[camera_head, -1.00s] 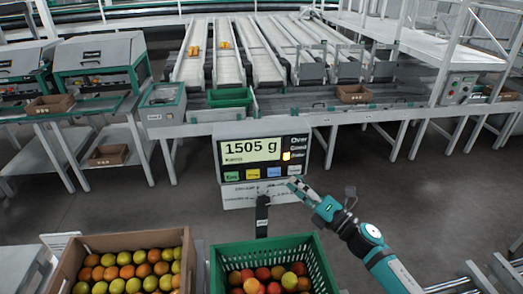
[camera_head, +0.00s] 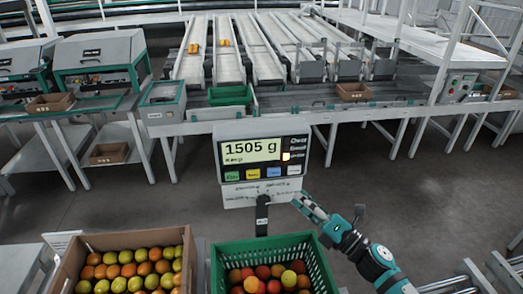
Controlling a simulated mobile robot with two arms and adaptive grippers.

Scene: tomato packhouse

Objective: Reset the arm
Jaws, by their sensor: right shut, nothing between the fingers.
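My right gripper (camera_head: 305,204) comes in from the lower right, its fingers pointing up and left. It is shut and holds nothing. It is just right of and below the scale display (camera_head: 262,160), which reads 1505 g; I cannot tell whether they touch. A green crate (camera_head: 317,252) with red and orange tomatoes stands below the display, and the gripper is above its right rear corner. My left gripper is not in view.
A cardboard box (camera_head: 68,268) of orange and green-yellow tomatoes stands left of the green crate. Behind lies the sorting line with a small green crate (camera_head: 230,95) and a brown box (camera_head: 353,91).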

